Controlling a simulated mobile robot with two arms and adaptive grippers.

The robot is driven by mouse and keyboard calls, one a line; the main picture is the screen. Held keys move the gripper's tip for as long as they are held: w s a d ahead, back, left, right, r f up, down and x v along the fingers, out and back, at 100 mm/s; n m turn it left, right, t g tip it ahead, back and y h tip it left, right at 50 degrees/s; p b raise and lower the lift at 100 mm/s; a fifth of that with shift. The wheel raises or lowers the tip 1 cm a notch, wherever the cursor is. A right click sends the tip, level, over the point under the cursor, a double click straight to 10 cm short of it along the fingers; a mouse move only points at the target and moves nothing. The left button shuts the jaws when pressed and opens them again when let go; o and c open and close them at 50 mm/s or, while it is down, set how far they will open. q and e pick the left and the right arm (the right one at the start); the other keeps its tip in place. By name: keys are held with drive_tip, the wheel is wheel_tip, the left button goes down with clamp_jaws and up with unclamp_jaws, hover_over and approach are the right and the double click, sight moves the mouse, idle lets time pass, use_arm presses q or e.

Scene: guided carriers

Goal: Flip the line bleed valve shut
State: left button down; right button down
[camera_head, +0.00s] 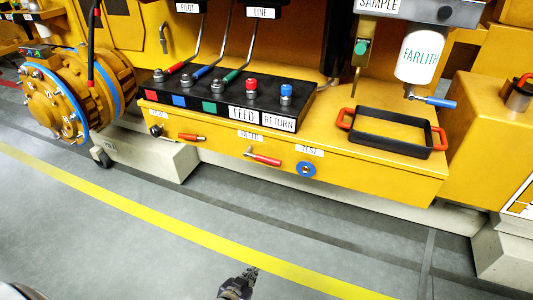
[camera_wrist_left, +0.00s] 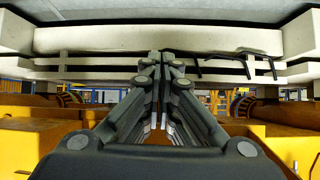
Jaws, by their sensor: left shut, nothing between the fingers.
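Two small red-handled levers sit on the yellow front face under the black valve block in the head view: a left lever (camera_head: 190,137) and a middle lever (camera_head: 264,159). Both handles lie roughly sideways, pointing right. The small labels above them are too small to read surely, so I cannot tell which is the line bleed valve. My left gripper (camera_head: 249,272) is over the grey floor at the bottom middle, below and apart from both levers. It is shut and empty, and its closed fingers also show in the left wrist view (camera_wrist_left: 166,58). My right gripper is not in view.
A black block (camera_head: 215,105) carries coloured knobs and FEED and RETURN labels. A blue round knob (camera_head: 306,169) sits right of the levers. A black tray (camera_head: 390,147) with red handles rests on the yellow top. The floor (camera_head: 180,235) before the bench is clear.

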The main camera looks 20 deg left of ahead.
use_arm(q)
drive_tip(key=w+r+t, duration=0.1)
drive_tip(key=w+r, duration=0.2)
drive_tip(key=r, duration=0.3)
drive_tip(key=w+a+r+t, duration=0.1)
drive_tip(key=w+r+t, duration=0.15)
drive_tip(key=r, duration=0.35)
drive_tip(key=w+r+t, duration=0.1)
drive_tip(key=w+r, duration=0.2)
drive_tip(key=r, duration=0.4)
drive_tip(key=t+p, duration=0.2)
drive_tip(key=t, duration=0.2)
approach(273, 134)
drive_tip(key=s, duration=0.4)
drive_tip(key=shift+d+f+n+y, duration=0.1)
drive_tip(key=shift+f+n+y, duration=0.2)
drive_tip(key=shift+f+n, duration=0.1)
drive_tip(key=shift+w, duration=0.15)
drive_tip(key=w, duration=0.3)
drive_tip(key=w+r+p, duration=0.1)
drive_tip(key=w, duration=0.2)
drive_tip(key=w+p, duration=0.1)
drive_tip(key=w, duration=0.3)
drive_tip(key=shift+r, duration=0.3)
drive_tip(key=f, duration=0.2)
drive_tip(key=shift+s+f+p, duration=0.35)
drive_tip(key=shift+f+p, duration=0.05)
drive_tip(key=shift+s+f, duration=0.25)
drive_tip(key=shift+f, duration=0.45)
